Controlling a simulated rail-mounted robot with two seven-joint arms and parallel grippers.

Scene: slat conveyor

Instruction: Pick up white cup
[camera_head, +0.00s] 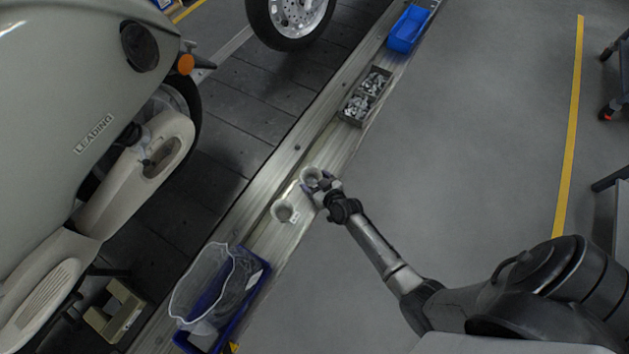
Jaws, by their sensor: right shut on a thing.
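My left gripper is not in view.
A blue bin with a clear plastic liner (215,284) stands nearer on the ledge (246,215). Farther along are a grey tray of metal parts (364,97) and a blue bin (408,28). A scooter (75,120) stands at the left.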

